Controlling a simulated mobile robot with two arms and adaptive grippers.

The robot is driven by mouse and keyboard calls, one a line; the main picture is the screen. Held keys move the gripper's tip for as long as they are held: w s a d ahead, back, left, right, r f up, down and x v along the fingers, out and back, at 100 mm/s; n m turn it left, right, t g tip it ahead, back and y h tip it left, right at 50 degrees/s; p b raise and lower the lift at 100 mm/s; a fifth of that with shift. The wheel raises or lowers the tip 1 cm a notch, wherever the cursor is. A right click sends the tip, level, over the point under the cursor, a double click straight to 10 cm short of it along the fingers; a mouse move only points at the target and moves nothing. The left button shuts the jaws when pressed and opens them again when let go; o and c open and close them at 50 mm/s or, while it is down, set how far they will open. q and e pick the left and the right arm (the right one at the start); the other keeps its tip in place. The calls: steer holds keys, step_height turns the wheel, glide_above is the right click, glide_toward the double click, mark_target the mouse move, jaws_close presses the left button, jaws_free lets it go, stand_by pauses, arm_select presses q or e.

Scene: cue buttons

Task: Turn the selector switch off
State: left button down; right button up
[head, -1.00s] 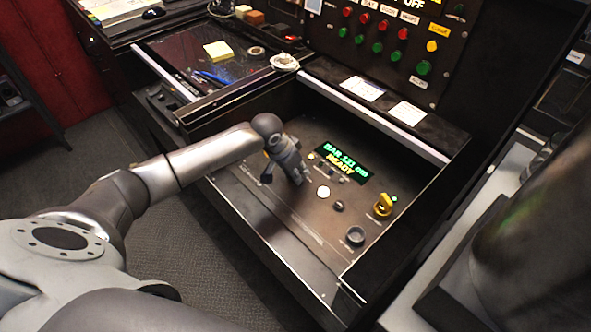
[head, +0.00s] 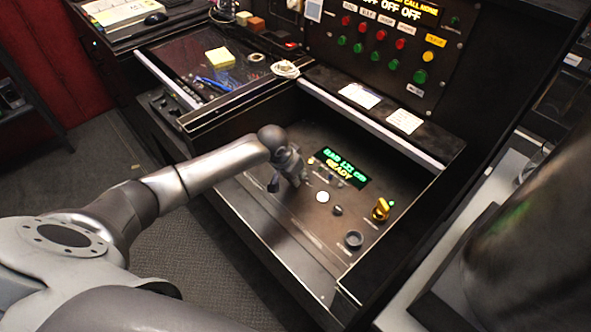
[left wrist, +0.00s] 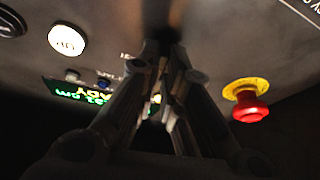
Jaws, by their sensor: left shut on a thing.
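My left gripper (head: 291,178) is low over the sloped control panel (head: 300,238), left of the green display (head: 338,167). In the left wrist view its fingers (left wrist: 164,58) are close together at the panel surface, shut on a small dark control taken to be the selector switch; the fingers hide nearly all of it, so its setting cannot be told. My right gripper is not in view.
In the left wrist view a red mushroom button (left wrist: 250,108) on a yellow base is right of the fingers, and a lit white button (left wrist: 67,40) is left. A dark round knob (head: 354,240) is at the panel's front right. An upright button panel (head: 385,45) stands behind.

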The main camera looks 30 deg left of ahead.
arm_select(q)
steer(key=n+p, duration=0.1)
steer(key=p, duration=0.1)
steer(key=n+y+p, duration=0.1)
steer(key=n+p, duration=0.1)
steer(key=shift+d+r+p, duration=0.15)
steer(key=shift+r+p, duration=0.15)
steer(key=shift+f+n+y+p, duration=0.15)
steer(key=shift+n+y+p, duration=0.35)
steer(key=shift+n+p, duration=0.6)
steer(key=shift+f+n+g+y+p, duration=0.1)
steer(key=shift+n+g+y+p, duration=0.25)
steer(key=shift+n, duration=0.55)
steer(key=c, duration=1.6)
jaws_free()
steer(key=v, duration=1.2)
